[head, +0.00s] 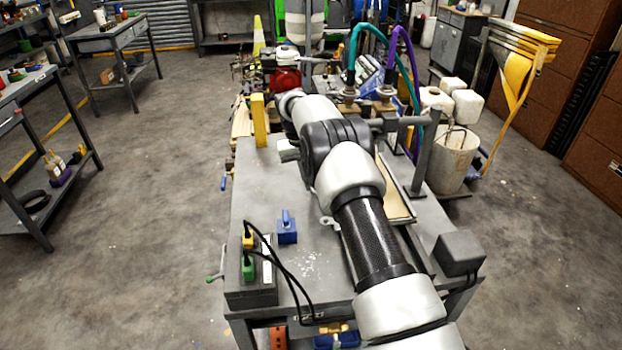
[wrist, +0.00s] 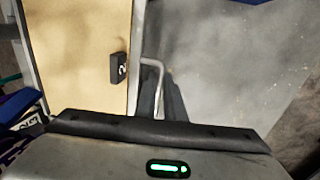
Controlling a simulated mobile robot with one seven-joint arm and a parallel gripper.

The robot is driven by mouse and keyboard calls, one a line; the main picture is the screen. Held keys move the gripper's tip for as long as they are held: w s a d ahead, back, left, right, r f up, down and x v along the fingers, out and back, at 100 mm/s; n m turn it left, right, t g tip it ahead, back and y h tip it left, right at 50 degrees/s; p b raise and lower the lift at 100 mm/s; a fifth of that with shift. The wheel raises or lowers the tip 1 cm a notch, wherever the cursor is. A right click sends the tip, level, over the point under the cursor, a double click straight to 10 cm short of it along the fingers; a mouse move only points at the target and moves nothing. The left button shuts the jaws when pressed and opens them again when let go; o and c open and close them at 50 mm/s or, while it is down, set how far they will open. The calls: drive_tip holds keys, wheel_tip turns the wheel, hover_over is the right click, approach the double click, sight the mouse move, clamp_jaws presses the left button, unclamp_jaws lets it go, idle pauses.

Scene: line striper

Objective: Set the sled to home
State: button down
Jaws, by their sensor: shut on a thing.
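My gripper (wrist: 160,98) shows in the wrist view with its two dark fingers shut on a bent metal rod (wrist: 151,64). The rod runs beside the long edge of a tan board (wrist: 80,55). A small black block with a white mark (wrist: 117,70) sits at that edge, left of the rod. The tan board also shows in the head view (head: 397,196), on the grey bench to the right of my arm. My arm hides my gripper and the rod in the head view. I cannot tell which visible part is the sled, or where its home position is.
The grey bench top (head: 262,190) is mostly bare left of my arm. A blue block (head: 287,228) with an upright handle and a box with yellow and green plugs (head: 250,283) stand there. A yellow post (head: 259,121) rises near the far left. A bucket (head: 450,160) stands right.

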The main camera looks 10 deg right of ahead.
drive_tip(key=c, duration=1.8)
unclamp_jaws()
drive_tip(key=shift+c, duration=0.2)
drive_tip(key=a+r+p, duration=0.3)
drive_tip(key=r+p, duration=0.1)
drive_tip(key=r, duration=1.3)
drive_tip(key=shift+a, duration=0.15)
drive_tip(key=shift+r, duration=0.15)
